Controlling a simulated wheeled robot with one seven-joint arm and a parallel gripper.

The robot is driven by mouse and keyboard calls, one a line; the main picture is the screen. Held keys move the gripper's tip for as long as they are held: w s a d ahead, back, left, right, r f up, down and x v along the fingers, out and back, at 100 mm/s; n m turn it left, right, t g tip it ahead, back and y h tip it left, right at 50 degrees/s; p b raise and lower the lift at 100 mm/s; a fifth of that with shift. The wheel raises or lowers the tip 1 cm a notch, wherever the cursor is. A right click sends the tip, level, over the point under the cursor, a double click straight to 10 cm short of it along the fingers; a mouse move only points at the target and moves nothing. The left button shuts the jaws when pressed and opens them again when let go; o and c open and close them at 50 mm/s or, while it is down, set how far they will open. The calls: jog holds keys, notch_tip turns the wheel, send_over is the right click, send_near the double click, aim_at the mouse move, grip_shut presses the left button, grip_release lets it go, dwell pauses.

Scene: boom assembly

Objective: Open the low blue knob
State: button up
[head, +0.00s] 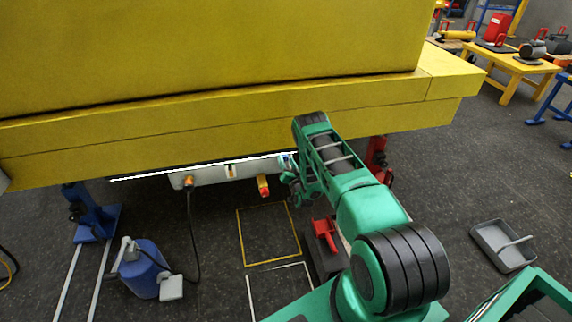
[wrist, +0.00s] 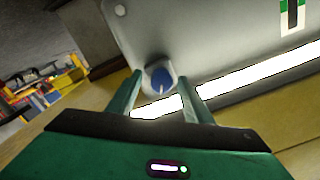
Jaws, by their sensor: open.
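The blue knob (wrist: 158,77) sits on a light grey panel (wrist: 215,45) in the wrist view. It is round, with a pale mark on its face and a pale surround. My gripper (wrist: 161,84) is open, with one green finger on each side of the knob in the picture. I cannot tell whether the fingers touch it or how deep they reach. In the head view, my gripper (head: 290,182) is at the right end of the grey box (head: 225,174) under the yellow boom. A little blue shows there, mostly hidden by my arm.
The large yellow boom (head: 220,55) hangs directly above the box. An orange-red part (head: 263,186) and a cable plug (head: 188,182) are on the box front. A blue canister (head: 140,268), a blue stand (head: 95,215) and a red stand (head: 377,158) are below. Floor at right is mostly free.

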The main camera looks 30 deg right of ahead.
jog(key=v, duration=1)
jog(key=shift+s+f, duration=0.15)
jog(key=shift+s, duration=0.2)
